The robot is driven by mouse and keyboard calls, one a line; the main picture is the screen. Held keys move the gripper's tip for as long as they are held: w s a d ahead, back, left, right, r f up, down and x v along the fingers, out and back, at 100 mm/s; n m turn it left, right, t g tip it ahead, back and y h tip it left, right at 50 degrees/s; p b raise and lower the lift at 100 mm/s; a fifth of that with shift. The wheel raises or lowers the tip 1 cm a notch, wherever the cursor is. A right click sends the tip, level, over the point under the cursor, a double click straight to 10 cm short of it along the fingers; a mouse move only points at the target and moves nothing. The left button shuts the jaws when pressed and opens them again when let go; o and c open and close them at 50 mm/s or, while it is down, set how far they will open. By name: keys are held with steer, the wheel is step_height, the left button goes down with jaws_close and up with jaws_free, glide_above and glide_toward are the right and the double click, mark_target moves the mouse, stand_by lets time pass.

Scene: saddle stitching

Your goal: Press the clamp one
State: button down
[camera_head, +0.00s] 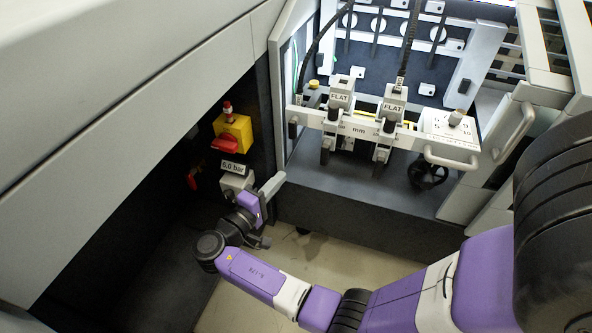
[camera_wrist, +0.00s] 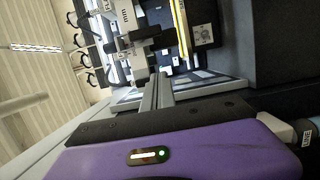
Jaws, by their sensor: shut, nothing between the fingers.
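Two grey clamps labelled FLAT stand on the machine's front bar in the head view: a left one (camera_head: 340,97) and a right one (camera_head: 392,106). No number on them is readable, so I cannot tell which is clamp one. My gripper (camera_head: 272,186) is low and left of both clamps, apart from them, in front of the machine's left corner. In the wrist view my gripper (camera_wrist: 159,82) is shut with its fingers together and empty. It points toward the machine, where white and dark clamp parts (camera_wrist: 133,45) show beyond the fingertips.
A yellow box with a red switch (camera_head: 233,132) and a 5.0 bar label (camera_head: 233,168) are on the dark wall near my gripper. A bar handle (camera_head: 452,162) and a black handwheel (camera_head: 428,174) are at the machine's right. Open floor (camera_head: 310,255) lies below.

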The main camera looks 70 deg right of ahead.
mark_target(325, 155)
steer(key=s+d+p, duration=0.1)
steer(key=s+d, duration=0.4)
steer(key=d, duration=0.4)
steer(key=shift+s+d, duration=0.3)
